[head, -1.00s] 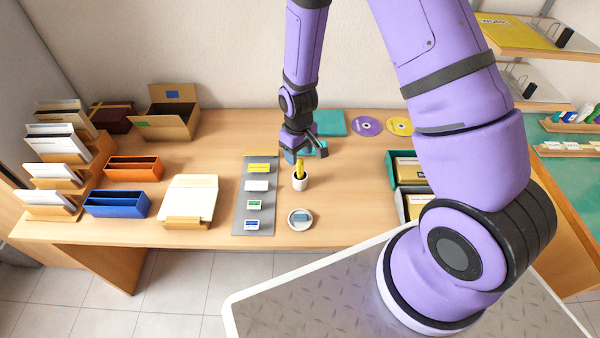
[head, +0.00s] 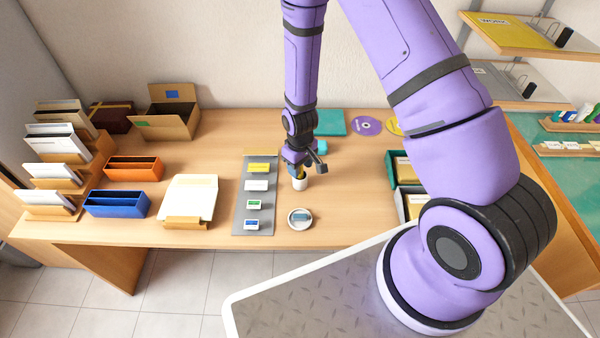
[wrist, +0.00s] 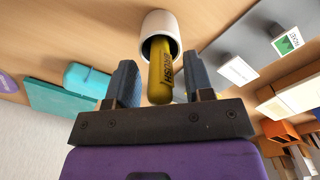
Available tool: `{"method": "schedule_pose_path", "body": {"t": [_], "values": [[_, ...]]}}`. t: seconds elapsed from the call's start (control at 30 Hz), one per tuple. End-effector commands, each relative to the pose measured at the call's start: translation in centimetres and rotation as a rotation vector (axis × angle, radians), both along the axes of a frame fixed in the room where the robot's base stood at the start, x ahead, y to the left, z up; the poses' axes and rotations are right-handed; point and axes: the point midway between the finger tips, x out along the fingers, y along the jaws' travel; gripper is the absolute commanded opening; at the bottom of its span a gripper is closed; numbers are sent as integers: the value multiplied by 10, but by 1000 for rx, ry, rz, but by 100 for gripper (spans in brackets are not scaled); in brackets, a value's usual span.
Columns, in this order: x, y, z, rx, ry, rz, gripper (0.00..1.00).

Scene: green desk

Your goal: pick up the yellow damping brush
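The yellow damping brush (wrist: 161,75) stands in a white cup (head: 299,184), its handle sticking out of the cup's mouth. In the wrist view the white cup (wrist: 159,25) is beyond the fingertips, and dark lettering shows on the handle. My gripper (wrist: 160,63) is open, with one finger on each side of the handle and a gap visible on both sides. In the head view my gripper (head: 303,168) is right at the top of the cup and hides most of the brush.
A grey strip with labelled cards (head: 240,215) lies left of the cup. A small round dish (head: 300,218) sits in front of it. Bare desk lies to the cup's right.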

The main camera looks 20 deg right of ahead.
Motion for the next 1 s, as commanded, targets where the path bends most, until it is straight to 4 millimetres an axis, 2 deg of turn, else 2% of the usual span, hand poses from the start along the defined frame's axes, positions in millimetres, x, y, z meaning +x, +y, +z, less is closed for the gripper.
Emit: {"method": "schedule_pose_path", "body": {"t": [0.03,0.2,0.67,1.0], "values": [[0,0,0,0,0,0,36],[0,0,0,0,0,0,0],[0,0,8,0,-1,0,0],[1,0,47,0,-3,1,0]]}}
